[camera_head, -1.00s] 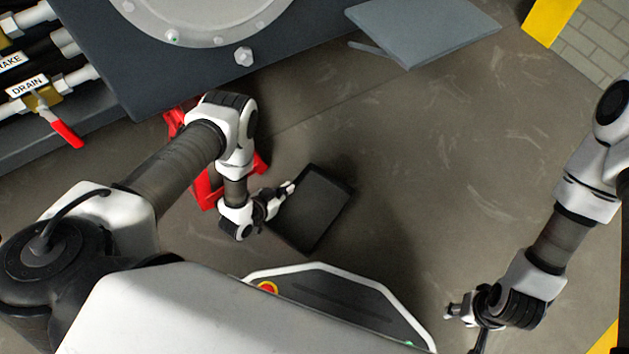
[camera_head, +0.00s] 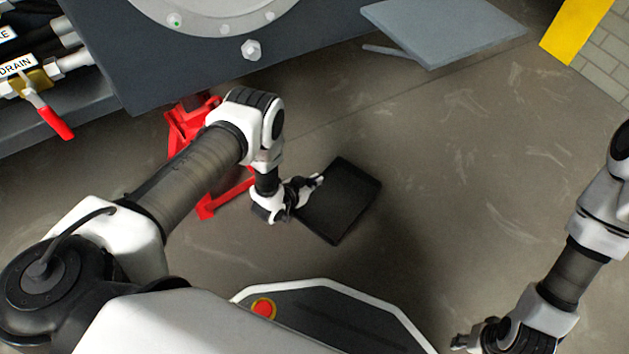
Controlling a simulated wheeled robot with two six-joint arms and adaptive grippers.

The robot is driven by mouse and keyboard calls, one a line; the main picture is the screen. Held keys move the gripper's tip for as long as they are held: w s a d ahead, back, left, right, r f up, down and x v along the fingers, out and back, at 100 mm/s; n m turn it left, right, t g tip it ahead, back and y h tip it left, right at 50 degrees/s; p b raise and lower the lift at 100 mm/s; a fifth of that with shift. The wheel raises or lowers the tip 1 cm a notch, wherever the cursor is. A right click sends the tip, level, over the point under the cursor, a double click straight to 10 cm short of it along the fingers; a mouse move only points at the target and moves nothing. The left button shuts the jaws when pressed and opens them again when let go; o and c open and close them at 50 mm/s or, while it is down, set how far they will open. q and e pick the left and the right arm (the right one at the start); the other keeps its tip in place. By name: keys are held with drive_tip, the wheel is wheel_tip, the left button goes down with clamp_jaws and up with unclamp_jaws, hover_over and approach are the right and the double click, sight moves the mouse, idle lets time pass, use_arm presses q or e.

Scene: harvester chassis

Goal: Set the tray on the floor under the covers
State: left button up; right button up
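The tray (camera_head: 343,205) is a flat, black, rectangular pan with a low rim, seen from above in the head view. My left gripper (camera_head: 314,184) is at the tray's left edge, its fingers over the rim and seemingly closed on it. A shadow lies to the tray's lower right; I cannot tell how high it is above the floor. The covers (camera_head: 200,18) appear to be the round grey plate with bolts on the dark chassis at the top. My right gripper (camera_head: 462,342) is at the bottom right edge, away from the tray; its fingers are partly cut off.
A red stand (camera_head: 188,125) is on the floor behind my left arm. A grey panel (camera_head: 445,32) juts out at the top. Pipes and a red-handled drain valve (camera_head: 52,122) are at the upper left. The concrete floor (camera_head: 460,180) right of the tray is clear.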

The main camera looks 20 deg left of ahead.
use_arm(q)
drive_tip(key=o, duration=0.3)
drive_tip(key=shift+o, duration=0.2)
drive_tip(key=shift+r, duration=0.25)
drive_tip(key=p+v, duration=0.6)
drive_tip(key=v, duration=0.6)
drive_tip(key=shift+f+p, duration=0.2)
drive_tip(key=shift+p, duration=0.2)
drive_tip(key=shift+s, duration=0.1)
